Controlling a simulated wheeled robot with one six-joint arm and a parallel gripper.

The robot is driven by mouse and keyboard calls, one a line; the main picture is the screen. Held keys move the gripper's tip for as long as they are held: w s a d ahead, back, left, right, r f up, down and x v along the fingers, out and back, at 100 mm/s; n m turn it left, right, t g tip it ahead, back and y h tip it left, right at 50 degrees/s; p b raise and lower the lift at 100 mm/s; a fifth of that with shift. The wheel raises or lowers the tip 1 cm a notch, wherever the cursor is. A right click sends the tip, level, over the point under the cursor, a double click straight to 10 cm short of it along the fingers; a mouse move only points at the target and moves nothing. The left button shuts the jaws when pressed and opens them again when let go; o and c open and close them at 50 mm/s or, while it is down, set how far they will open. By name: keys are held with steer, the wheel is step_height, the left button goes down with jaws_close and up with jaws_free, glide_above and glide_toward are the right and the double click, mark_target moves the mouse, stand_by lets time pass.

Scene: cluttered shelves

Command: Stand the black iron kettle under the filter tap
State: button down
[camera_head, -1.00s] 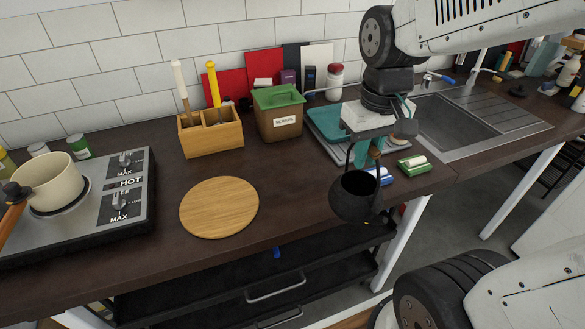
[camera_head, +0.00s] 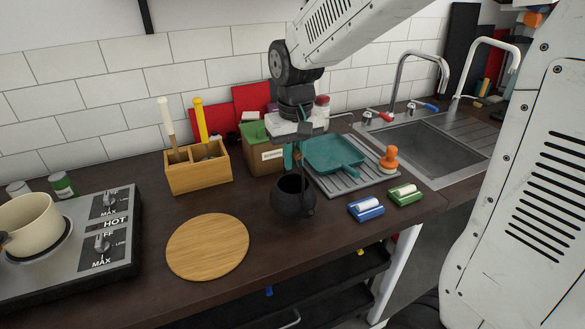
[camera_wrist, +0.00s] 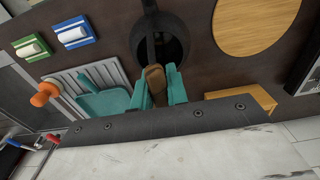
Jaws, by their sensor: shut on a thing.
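The black iron kettle (camera_head: 293,201) hangs upright over the wooden counter, right of the round board. I cannot tell whether its base touches the counter. My gripper (camera_head: 292,158) is shut on its handle from above. In the wrist view, the teal fingers (camera_wrist: 156,88) close on the brown grip of the handle, and the kettle's dark round opening (camera_wrist: 172,48) shows beyond. At the back right, a grey metal tap (camera_head: 398,72) arches over the sink (camera_head: 425,150). A paler tap (camera_head: 497,42) stands farther right. Which one is the filter tap is not marked.
A drying mat (camera_head: 372,179) with a teal pan (camera_head: 333,154) and an orange-handled brush (camera_head: 389,159) lies between kettle and sink. Blue (camera_head: 366,209) and green (camera_head: 404,195) sponge blocks lie near the front edge. A round board (camera_head: 208,247) and hob (camera_head: 90,245) are left.

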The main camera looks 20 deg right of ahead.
steer(key=shift+w+a, duration=0.15)
steer(key=shift+w, duration=0.15)
steer(key=shift+f, duration=1.9)
steer(key=c, duration=1.4)
jaws_free()
